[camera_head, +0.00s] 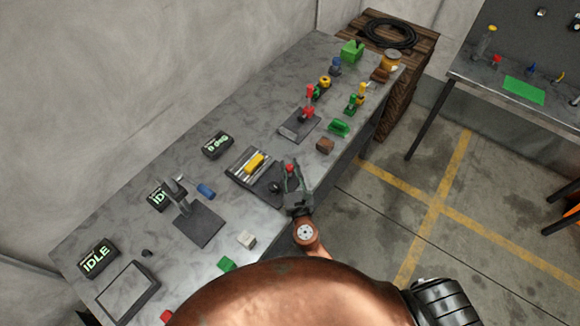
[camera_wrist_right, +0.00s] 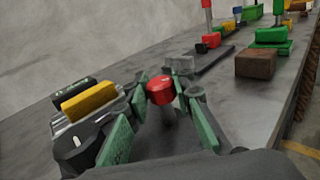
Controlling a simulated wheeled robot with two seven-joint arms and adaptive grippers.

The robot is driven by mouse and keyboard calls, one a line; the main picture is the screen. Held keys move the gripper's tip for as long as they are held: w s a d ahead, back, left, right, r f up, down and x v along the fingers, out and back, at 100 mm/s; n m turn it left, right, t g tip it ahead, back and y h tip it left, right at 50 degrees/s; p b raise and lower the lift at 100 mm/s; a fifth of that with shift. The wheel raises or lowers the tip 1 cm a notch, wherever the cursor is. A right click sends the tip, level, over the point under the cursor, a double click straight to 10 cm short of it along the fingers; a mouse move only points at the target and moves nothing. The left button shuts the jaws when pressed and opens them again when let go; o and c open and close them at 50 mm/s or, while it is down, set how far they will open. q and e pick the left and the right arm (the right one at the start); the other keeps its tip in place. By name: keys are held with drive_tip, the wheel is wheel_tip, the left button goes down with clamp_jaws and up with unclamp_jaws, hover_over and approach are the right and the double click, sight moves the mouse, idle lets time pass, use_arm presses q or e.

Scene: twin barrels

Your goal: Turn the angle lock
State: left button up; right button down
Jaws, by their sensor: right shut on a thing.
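The red knob (camera_head: 290,169) shows between the fingertips of my right gripper (camera_head: 291,173), near the table's front edge. In the right wrist view the red knob (camera_wrist_right: 160,89) sits between the green finger pads, which close in on it from both sides. I cannot tell which part is named the angle lock. My left gripper is not in view.
A small display (camera_head: 217,144) with green text stands behind the fixture. A brown block (camera_head: 325,145) and a dark plate with red parts (camera_head: 299,127) lie to the right. Bare table lies between them.

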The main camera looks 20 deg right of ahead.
drive_tip(key=shift+r+h, duration=0.1)
drive_tip(key=shift+h, duration=0.2)
drive_tip(key=c, duration=1.7)
unclamp_jaws()
drive_tip(key=shift+o, duration=0.2)
